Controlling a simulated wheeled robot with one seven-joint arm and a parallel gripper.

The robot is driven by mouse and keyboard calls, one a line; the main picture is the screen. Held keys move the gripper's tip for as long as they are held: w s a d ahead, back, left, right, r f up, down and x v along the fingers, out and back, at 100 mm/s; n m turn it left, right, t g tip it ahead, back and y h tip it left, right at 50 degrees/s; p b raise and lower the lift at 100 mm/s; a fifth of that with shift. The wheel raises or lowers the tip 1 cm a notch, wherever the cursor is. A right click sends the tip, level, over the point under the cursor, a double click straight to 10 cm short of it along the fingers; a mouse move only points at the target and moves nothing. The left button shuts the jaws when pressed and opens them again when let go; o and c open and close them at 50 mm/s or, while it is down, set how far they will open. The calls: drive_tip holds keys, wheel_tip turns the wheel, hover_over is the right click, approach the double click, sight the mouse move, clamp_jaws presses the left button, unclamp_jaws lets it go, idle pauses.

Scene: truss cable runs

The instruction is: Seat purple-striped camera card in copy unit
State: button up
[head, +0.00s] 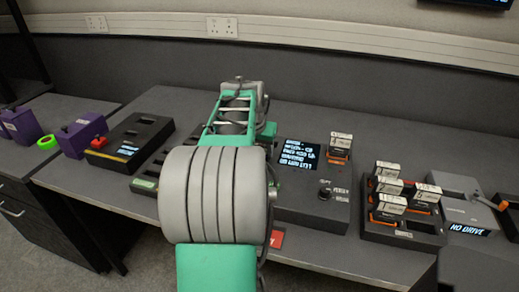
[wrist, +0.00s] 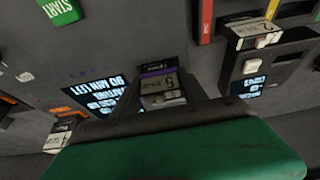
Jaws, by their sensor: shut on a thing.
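The purple-striped camera card (wrist: 158,95) is a small pale card with a dark label and a purple band, in the middle of the wrist view. My gripper (wrist: 165,92) is shut on it, with dark fingers on both sides. The copy unit (head: 305,197) is a dark console with a lit text screen (head: 298,156) and a knob. In the wrist view its screen (wrist: 98,97) appears upside down, left of the card. The card is over the unit's dark face; I cannot tell whether its far end is in a slot. My arm hides the gripper and card in the head view.
Another card (head: 341,142) stands in an orange-edged slot at the unit's back right. A dark tray (head: 385,236) with several cards is to the right, near a grey "NO DRIVE" device (head: 465,213). Purple boxes (head: 82,134) and a black slotted box (head: 135,140) are left.

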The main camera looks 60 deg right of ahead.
drive_tip(key=o, duration=1.5)
drive_tip(key=shift+o, duration=1.4)
wheel_tip(320, 180, up, 8)
drive_tip(key=p, duration=0.5)
drive_tip(key=shift+f, duration=0.15)
drive_tip(key=shift+f, duration=0.1)
